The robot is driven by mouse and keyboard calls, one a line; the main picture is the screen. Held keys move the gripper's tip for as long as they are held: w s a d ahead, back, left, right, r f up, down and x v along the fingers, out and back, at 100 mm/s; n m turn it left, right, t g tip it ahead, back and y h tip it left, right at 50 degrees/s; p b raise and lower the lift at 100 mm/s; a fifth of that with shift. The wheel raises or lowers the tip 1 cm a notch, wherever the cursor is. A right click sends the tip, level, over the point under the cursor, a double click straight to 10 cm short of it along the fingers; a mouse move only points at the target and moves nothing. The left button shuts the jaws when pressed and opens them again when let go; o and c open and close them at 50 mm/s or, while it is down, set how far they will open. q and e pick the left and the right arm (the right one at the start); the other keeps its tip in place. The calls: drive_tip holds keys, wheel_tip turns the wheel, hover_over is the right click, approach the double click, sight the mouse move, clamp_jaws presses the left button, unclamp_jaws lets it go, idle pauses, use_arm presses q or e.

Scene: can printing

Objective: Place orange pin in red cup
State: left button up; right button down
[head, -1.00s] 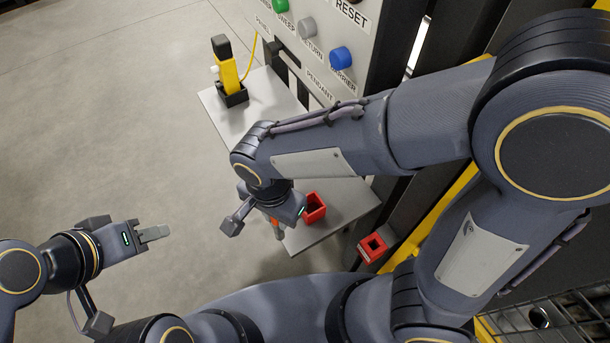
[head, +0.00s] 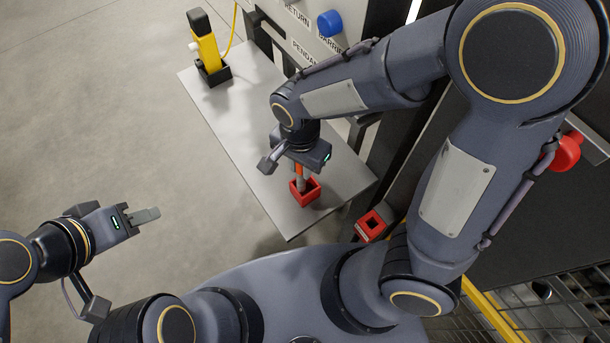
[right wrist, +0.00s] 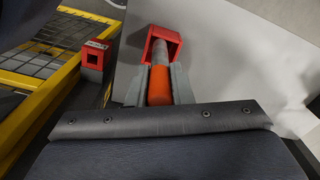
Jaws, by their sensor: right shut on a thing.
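The orange pin (head: 298,169) has an orange body and a grey end. In the right wrist view, the pin (right wrist: 160,84) sits between the fingers of my right gripper (right wrist: 158,85). My right gripper (head: 299,178) is shut on it, pointing down at the shelf. The red cup (head: 306,194) is a square, open box near the shelf's front corner. In the right wrist view, the pin's grey end overlaps the opening of the red cup (right wrist: 175,38); I cannot tell how deep it is. My left gripper (head: 145,216) is empty, away from the shelf; its finger gap is unclear.
The grey shelf (head: 240,125) bears a yellow and black device (head: 206,45) in a black holder at its far end. Another red square holder (head: 372,224) stands right of the shelf. A panel with a blue button (head: 329,23) rises behind.

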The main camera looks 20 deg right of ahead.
sight(301, 181)
use_arm(q)
drive_tip(key=shift+f, duration=0.6)
use_arm(e)
drive_tip(key=shift+w+d+f, duration=0.35)
drive_tip(key=shift+f, duration=0.2)
